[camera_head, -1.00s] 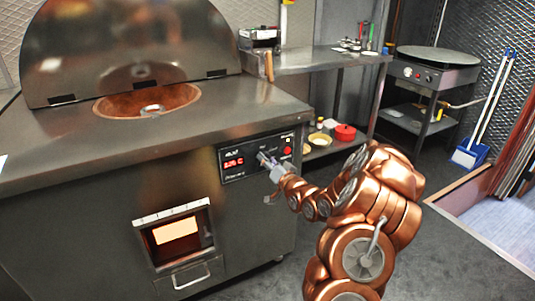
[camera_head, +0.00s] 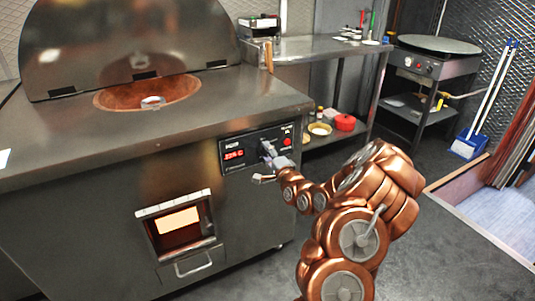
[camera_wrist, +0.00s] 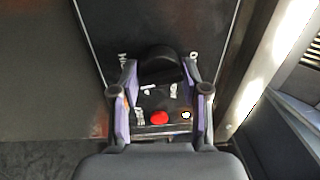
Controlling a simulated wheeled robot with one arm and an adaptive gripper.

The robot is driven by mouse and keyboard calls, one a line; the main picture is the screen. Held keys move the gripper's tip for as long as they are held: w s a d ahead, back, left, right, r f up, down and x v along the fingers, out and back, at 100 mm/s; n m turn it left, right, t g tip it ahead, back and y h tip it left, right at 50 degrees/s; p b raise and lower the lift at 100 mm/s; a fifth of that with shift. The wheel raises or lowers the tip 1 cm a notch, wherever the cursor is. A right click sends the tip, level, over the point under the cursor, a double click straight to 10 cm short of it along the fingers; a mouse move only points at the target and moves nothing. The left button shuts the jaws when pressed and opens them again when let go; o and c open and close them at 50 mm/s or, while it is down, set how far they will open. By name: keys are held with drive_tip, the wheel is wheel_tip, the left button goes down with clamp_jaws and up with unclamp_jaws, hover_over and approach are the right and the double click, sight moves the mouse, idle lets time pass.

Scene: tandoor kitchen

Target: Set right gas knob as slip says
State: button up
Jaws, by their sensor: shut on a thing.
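The tandoor's black control panel (camera_head: 256,146) is on the front of the steel cabinet. It has a red lit display (camera_head: 234,155), too small to read surely, and a red button (camera_head: 287,141). My gripper (camera_head: 268,152) is at the panel's middle. In the wrist view, my gripper's two fingers (camera_wrist: 160,82) stand on either side of a black knob (camera_wrist: 160,62) and are shut on it. The knob's pointer and most scale marks are hidden or too small to read. A white paper (camera_head: 4,158), perhaps the slip, lies at the counter's left edge; its writing is unreadable.
The open tandoor mouth (camera_head: 148,95) is in the counter top, with a raised lid behind. A glowing window (camera_head: 178,222) is low on the cabinet front. A steel shelf table (camera_head: 320,46) and a round griddle (camera_head: 438,44) stand behind.

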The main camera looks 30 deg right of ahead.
drive_tip(key=shift+f+m+b, duration=0.2)
drive_tip(key=shift+m+b, duration=0.15)
drive_tip(key=shift+m, duration=0.95)
drive_tip(key=o, duration=1.1)
drive_tip(key=shift+r, duration=0.1)
drive_tip(key=shift+s, duration=0.1)
drive_tip(key=shift+s+a+f, duration=0.1)
drive_tip(key=shift+s+a, duration=0.1)
drive_tip(key=shift+s, duration=1)
drive_tip(key=shift+s+a+f, duration=0.1)
drive_tip(key=shift+s+a, duration=0.05)
drive_tip(key=shift+s, duration=1.1)
drive_tip(key=shift+s+a+f, duration=0.1)
drive_tip(key=shift+s+a, duration=0.1)
drive_tip(key=shift+s, duration=1)
